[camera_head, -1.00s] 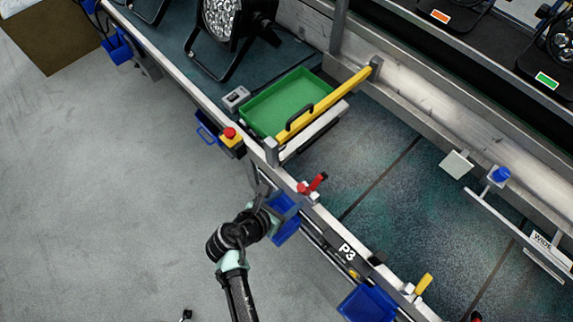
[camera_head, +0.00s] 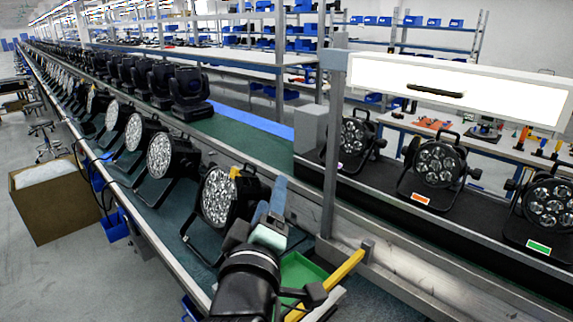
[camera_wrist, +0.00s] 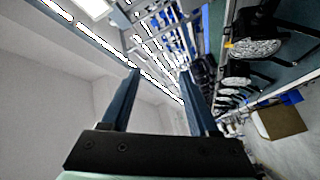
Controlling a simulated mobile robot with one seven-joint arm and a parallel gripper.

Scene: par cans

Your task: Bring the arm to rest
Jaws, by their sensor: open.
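My gripper (camera_head: 269,198) is raised in the lower middle of the head view, its blue-grey fingers pointing up and away. In the wrist view my gripper (camera_wrist: 160,80) shows two fingers wide apart with nothing between them. It is open and empty. In the head view my arm covers part of the green tray (camera_head: 305,268) and overlaps the near edge of the par can (camera_head: 216,196) behind it. I cannot tell the exact gap between gripper and lamp.
A row of par cans (camera_head: 160,156) runs along the left line. A yellow bar (camera_head: 340,272) and a metal post (camera_head: 331,150) stand right of my arm. Several lamps (camera_head: 437,163) sit on the black right belt. A cardboard box (camera_head: 55,200) stands on the floor at left.

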